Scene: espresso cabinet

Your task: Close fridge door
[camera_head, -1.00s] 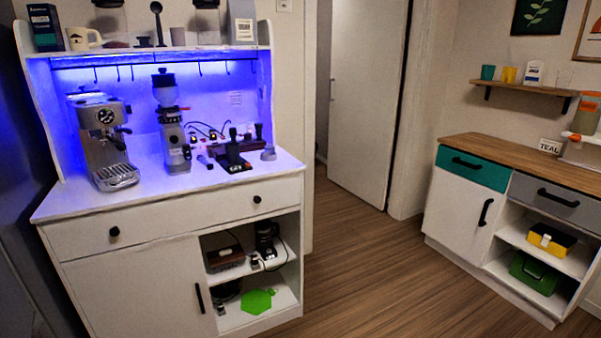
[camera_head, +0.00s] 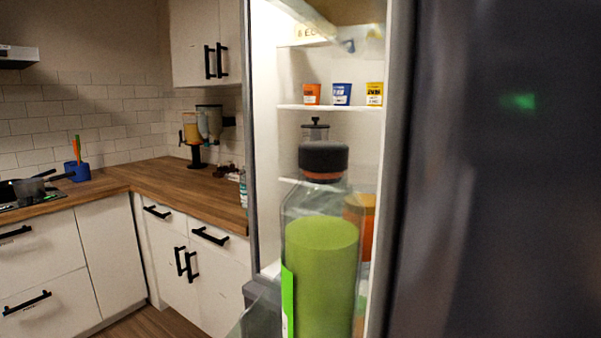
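A lit white fridge interior (camera_head: 293,152) stands open close in front of me, right of the picture's middle. Small cups stand on its upper shelf (camera_head: 330,106). A large clear bottle (camera_head: 320,270) with green contents and a black cap is very near and hides much of the lower interior. A dark grey, glossy fridge panel (camera_head: 500,210) with a blurred green light fills the right side. I cannot tell whether this panel is the open door or another part of the fridge. My gripper is not in view.
A wooden corner counter (camera_head: 180,183) with white cabinets (camera_head: 215,275) lies to the left. A dispenser (camera_head: 200,135) and a blue utensil pot (camera_head: 77,171) stand on it. A pan (camera_head: 30,188) sits at the far left. Some floor (camera_head: 150,322) shows at the bottom.

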